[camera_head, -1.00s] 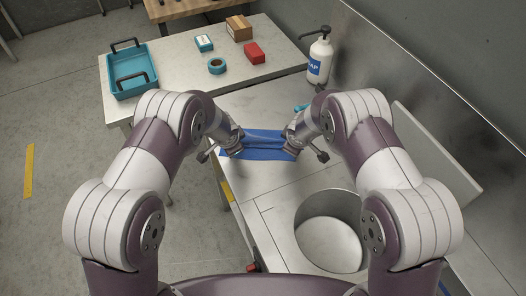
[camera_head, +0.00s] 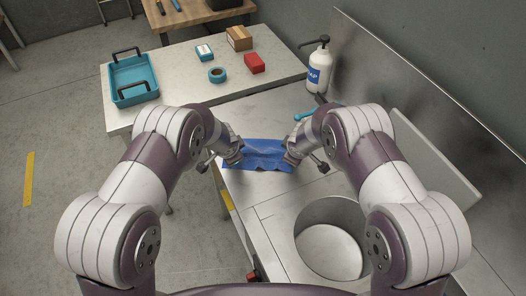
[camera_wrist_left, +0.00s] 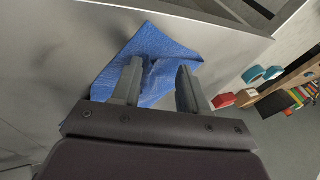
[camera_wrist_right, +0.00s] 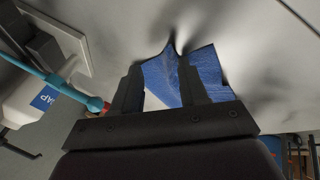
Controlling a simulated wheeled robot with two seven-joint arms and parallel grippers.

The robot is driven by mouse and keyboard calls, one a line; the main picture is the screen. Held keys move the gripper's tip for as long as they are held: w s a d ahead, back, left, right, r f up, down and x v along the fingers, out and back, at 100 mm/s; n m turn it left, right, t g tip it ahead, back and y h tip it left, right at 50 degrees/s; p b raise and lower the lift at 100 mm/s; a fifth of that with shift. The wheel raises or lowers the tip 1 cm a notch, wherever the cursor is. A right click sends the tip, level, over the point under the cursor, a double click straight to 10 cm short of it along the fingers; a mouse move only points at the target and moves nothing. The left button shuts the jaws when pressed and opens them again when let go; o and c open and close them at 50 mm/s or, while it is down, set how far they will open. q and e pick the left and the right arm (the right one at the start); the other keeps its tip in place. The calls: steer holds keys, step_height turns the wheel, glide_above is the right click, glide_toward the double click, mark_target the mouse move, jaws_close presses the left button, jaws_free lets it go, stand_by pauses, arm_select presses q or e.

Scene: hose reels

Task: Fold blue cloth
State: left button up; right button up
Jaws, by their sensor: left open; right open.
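The blue cloth (camera_head: 264,153) lies on the metal counter between my two grippers, with raised wrinkles across it. My left gripper (camera_head: 236,157) is at the cloth's left end. In the left wrist view its fingers (camera_wrist_left: 158,82) stand apart, with the cloth (camera_wrist_left: 150,45) beyond and between them. My right gripper (camera_head: 291,158) is at the cloth's right end. In the right wrist view its fingers (camera_wrist_right: 160,85) are apart, and the cloth (camera_wrist_right: 205,72) shows between and beyond them with a peaked fold. The fingertips partly hide the cloth's ends.
A round metal basin (camera_head: 330,240) is sunk in the counter nearer me. A soap bottle (camera_head: 319,66) stands by the back wall, with a teal tool (camera_head: 303,115) nearby. The far table holds a teal tray (camera_head: 133,80), tape roll (camera_head: 217,75), red box (camera_head: 254,63) and cardboard box (camera_head: 239,38).

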arm_select(q)
steer(key=v, duration=0.3)
steer(key=shift+w+r, duration=0.1)
steer(key=shift+w, duration=0.15)
arm_select(e)
steer(key=v, duration=0.3)
steer(key=shift+w+r, duration=0.15)
steer(key=shift+w, duration=0.15)
arm_select(q)
steer(key=s+v, duration=0.1)
steer(key=v, duration=0.6)
steer(key=shift+s+f, duration=0.2)
arm_select(e)
steer(key=s+v, duration=0.1)
steer(key=v, duration=0.6)
steer(key=shift+s+f, duration=0.2)
